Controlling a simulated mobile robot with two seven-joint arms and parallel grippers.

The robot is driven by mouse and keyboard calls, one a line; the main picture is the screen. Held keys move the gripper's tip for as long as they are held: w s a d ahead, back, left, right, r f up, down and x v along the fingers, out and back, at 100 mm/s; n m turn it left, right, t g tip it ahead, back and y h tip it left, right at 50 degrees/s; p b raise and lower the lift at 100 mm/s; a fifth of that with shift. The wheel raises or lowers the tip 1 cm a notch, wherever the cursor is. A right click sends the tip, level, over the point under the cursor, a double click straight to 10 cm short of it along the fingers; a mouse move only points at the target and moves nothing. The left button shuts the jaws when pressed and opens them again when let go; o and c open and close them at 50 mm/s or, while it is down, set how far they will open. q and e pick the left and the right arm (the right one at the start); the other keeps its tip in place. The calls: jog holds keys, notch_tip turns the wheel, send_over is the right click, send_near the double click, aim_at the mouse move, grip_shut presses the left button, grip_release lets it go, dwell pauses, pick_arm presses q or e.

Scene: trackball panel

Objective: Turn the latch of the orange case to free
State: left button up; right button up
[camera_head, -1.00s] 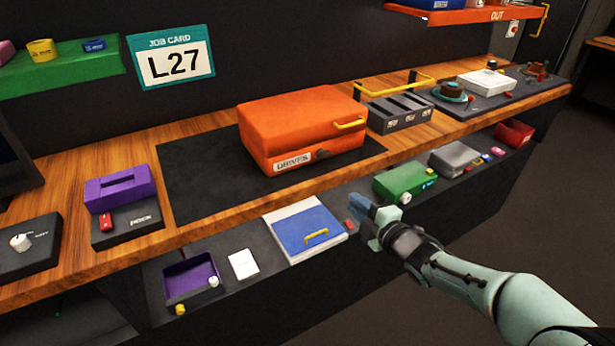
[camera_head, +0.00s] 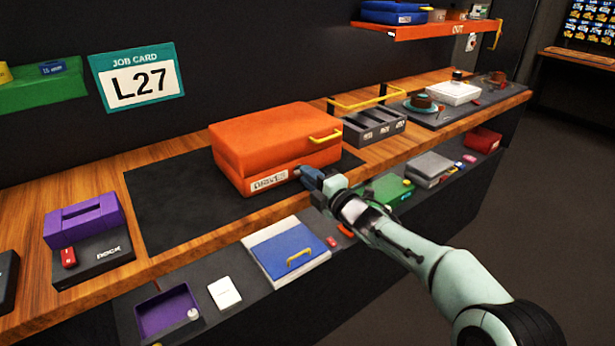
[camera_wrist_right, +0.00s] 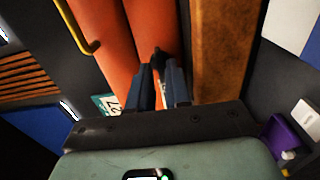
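The orange case (camera_head: 280,135) lies closed on the dark mat, with a yellow handle (camera_head: 325,137) and a white label on its front. My right gripper (camera_head: 308,174) is at the front of the case, just right of the label, and hides most of the latch in the head view. In the right wrist view, the case (camera_wrist_right: 110,45) is ahead and the dark latch (camera_wrist_right: 160,56) shows at the fingertips. The two fingers of the right gripper (camera_wrist_right: 161,72) are slightly apart, one on each side of the latch. I cannot tell whether they touch it. My left gripper is out of view.
The dark mat (camera_head: 165,205) is bare left of the case. A grey compartment tray (camera_head: 375,127) stands close to its right. Below, a lower shelf holds a blue-lidded box (camera_head: 285,250) and a green box (camera_head: 392,188). A purple block (camera_head: 83,220) stands at the left.

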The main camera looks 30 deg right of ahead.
jog(key=shift+w+a, duration=0.1)
jog(key=shift+w, duration=0.45)
grip_shut()
